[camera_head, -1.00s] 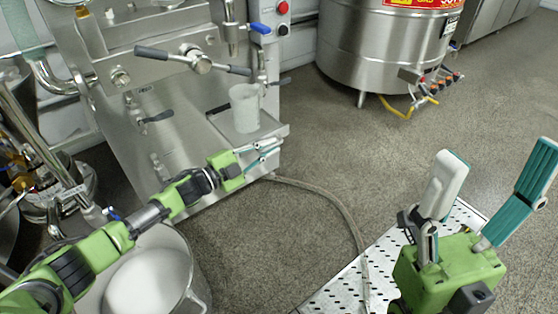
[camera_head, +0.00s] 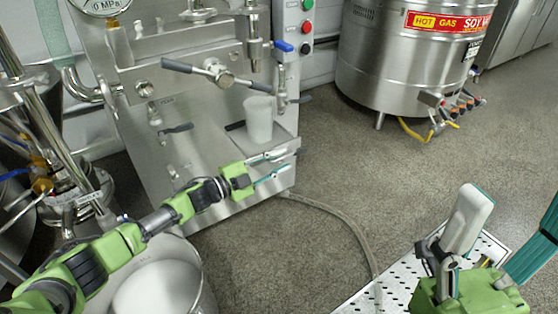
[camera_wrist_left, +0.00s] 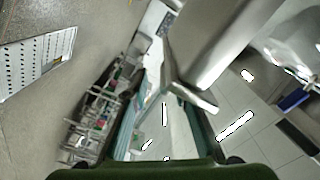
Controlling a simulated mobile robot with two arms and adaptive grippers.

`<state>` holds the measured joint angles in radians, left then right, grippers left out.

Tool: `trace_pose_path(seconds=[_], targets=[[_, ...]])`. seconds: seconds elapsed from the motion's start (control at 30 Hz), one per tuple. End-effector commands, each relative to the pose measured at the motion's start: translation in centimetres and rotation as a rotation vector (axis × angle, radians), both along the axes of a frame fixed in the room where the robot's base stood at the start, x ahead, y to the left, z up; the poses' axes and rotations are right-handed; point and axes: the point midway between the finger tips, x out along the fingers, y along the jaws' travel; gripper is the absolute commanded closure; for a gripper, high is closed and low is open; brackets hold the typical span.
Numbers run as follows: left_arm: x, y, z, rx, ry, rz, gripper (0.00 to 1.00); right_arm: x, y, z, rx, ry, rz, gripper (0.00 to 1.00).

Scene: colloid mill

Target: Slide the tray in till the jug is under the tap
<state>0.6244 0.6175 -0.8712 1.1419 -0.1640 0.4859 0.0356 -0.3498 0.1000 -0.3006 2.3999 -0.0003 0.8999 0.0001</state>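The pale translucent jug (camera_head: 259,120) stands upright on the metal tray (camera_head: 284,142) at the front of the steel machine. The tap (camera_head: 281,92) hangs just right of the jug's rim; in this view the jug is not directly below it. My left gripper (camera_head: 284,164) is at the tray's front edge, with its fingers apart. I cannot tell whether they touch the tray. In the left wrist view the two teal fingers (camera_wrist_left: 162,125) are spread, with bright metal beyond them. My right gripper (camera_head: 518,215) is open and empty, far from the tray, partly cut off by the frame.
A steel pot (camera_head: 195,265) with white contents stands below my left arm. A hose (camera_head: 345,220) runs across the floor beside a perforated plate (camera_head: 365,300). A steel boiler (camera_head: 385,65) with a yellow hose stands at the back right.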

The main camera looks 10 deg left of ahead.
Motion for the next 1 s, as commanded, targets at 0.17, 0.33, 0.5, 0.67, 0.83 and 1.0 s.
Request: trace_pose_path(seconds=[0.17, 0.33, 0.5, 0.67, 0.83, 1.0], targets=[[0.1, 0.1, 0.1, 0.001, -0.002, 0.001, 0.77, 0.0, 0.0, 0.0, 0.000, 0.000, 0.000, 0.33], [0.0, 0.1, 0.2, 0.001, -0.004, 0.000, 0.77, 0.0, -0.1, 0.0, 0.001, 0.000, -0.001, 0.33], [-1.4, 1.5, 0.1, 0.001, -0.003, 0.002, 0.77, 0.0, 0.0, 0.0, 0.001, 0.000, -0.001, 0.33], [-3.4, 3.4, 0.0, 0.003, 0.000, 0.002, 0.77, 0.0, 0.0, 0.0, 0.000, 0.000, -0.001, 0.33], [-5.0, 4.8, 0.0, 0.001, 0.000, 0.002, 0.77, 0.0, 0.0, 0.0, 0.000, 0.000, -0.001, 0.33], [-5.4, 5.3, 0.1, 0.001, -0.002, 0.002, 0.77, 0.0, 0.0, 0.0, 0.000, 0.000, 0.000, 0.33]])
